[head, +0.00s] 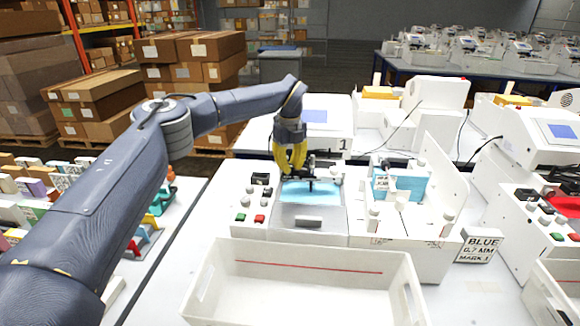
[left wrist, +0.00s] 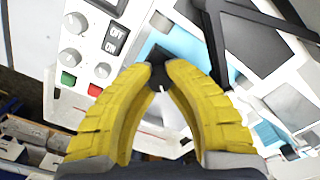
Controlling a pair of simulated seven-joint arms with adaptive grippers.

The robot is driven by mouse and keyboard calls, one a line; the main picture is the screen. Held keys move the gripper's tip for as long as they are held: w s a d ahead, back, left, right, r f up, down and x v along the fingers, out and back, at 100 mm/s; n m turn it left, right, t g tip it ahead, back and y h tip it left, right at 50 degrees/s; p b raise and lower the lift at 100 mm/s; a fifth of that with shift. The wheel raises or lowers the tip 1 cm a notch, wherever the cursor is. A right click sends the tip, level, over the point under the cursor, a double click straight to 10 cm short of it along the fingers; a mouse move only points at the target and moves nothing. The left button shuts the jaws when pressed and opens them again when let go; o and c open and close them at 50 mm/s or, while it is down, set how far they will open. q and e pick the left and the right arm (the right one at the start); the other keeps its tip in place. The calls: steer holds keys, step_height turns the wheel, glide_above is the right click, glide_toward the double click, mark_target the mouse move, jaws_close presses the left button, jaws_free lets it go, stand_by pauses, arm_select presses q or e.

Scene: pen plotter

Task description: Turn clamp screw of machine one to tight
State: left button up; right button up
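Machine one is the white plotter (head: 222,210) in the middle of the head view, with a "1" on its rear housing and a light blue sheet on its bed. My left gripper (head: 298,176) points down at the dark carriage (head: 316,185) over that sheet. In the left wrist view its yellow fingertips (left wrist: 160,70) close from both sides on a small dark piece (left wrist: 158,78), which looks like the clamp screw. The fingers hide most of it, and its turn position cannot be read. My right gripper is in neither view.
An empty white bin (head: 300,284) stands in front of the machine. A panel with knobs and green and red buttons (head: 250,204) is left of the bed. Coloured items (head: 150,232) lie left.

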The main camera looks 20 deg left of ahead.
arm_select(q)
jaws_close()
steer(key=shift+m, duration=0.3)
steer(key=m, duration=0.3)
steer(key=shift+m, duration=0.3)
steer(key=m, duration=1)
steer(key=shift+m, duration=3)
